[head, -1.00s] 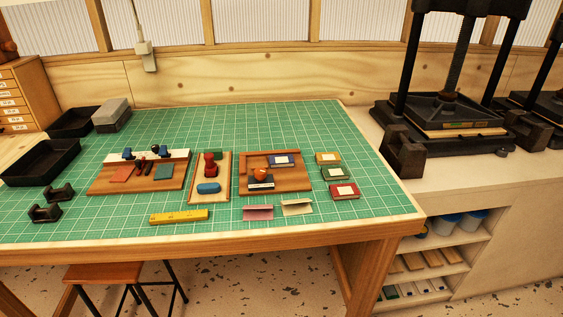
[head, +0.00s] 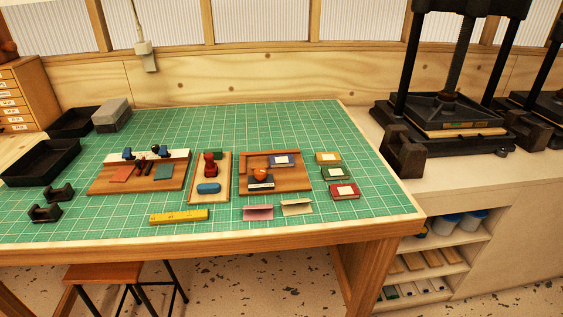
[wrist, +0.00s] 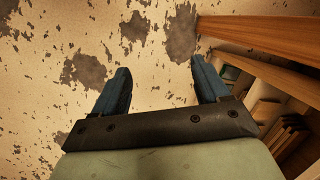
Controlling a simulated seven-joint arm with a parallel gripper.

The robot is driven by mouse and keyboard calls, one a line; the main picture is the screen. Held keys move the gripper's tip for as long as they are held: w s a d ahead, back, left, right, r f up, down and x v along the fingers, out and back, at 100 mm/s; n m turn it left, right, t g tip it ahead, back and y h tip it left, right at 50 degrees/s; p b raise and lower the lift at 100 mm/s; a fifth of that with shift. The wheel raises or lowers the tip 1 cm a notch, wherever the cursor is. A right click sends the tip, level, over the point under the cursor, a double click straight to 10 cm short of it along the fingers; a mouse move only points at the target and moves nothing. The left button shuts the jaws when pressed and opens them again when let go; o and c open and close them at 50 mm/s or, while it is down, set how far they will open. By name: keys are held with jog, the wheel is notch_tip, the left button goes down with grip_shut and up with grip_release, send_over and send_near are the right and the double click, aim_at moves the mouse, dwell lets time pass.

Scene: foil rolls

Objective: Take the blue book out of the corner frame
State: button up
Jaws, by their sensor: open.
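The blue book (head: 282,160), small with a white label, lies on a wooden board (head: 292,183) on the green mat, in the head view. The board has raised wooden strips along its back and left, forming the corner frame (head: 256,162); the book is by the back strip. Whether it touches the strip is too small to tell. My gripper (wrist: 160,85) shows only in the wrist view, open and empty, with two blue fingers above the speckled floor. It is away from the book, which the wrist view does not show.
A dark block with an orange knob (head: 261,177) sits on the same board, left of the book. Yellow, green and red books (head: 344,191) lie to the right. Folded cards (head: 297,207) lie in front. A table leg and shelves (wrist: 270,75) stand right of my gripper.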

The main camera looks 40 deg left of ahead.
jog(key=w+a+r+m+t+y, duration=0.1)
jog(key=w+a+r+m+t, duration=0.15)
jog(key=w+r, duration=1.1)
jog(key=w+a+r+m+t+y, duration=0.15)
jog(key=w+a+r+t, duration=0.25)
jog(key=w+r, duration=0.95)
jog(key=w+a+r+t+y, duration=0.1)
jog(key=w+a+r, duration=0.35)
jog(key=r, duration=0.65)
jog(key=w+a+r+m+t+y, duration=0.1)
jog(key=w+a+r, duration=0.3)
jog(key=r, duration=0.7)
jog(key=w+a+r+t+y, duration=0.1)
jog(key=w+a+r+y, duration=0.1)
jog(key=w+r, duration=0.65)
jog(key=s+a+r+g, duration=0.1)
jog(key=s+a+r, duration=0.15)
jog(key=a, duration=0.45)
jog(key=s+a+r+g, duration=0.2)
jog(key=s+a, duration=0.1)
jog(key=a, duration=0.3)
jog(key=g+h, duration=0.6)
jog(key=h, duration=0.4)
send_over(283, 159)
jog(key=shift+y, duration=0.25)
notch_tip(283, 159, down, 14)
jog(key=shift+w+r, duration=0.15)
jog(key=shift+r, duration=0.05)
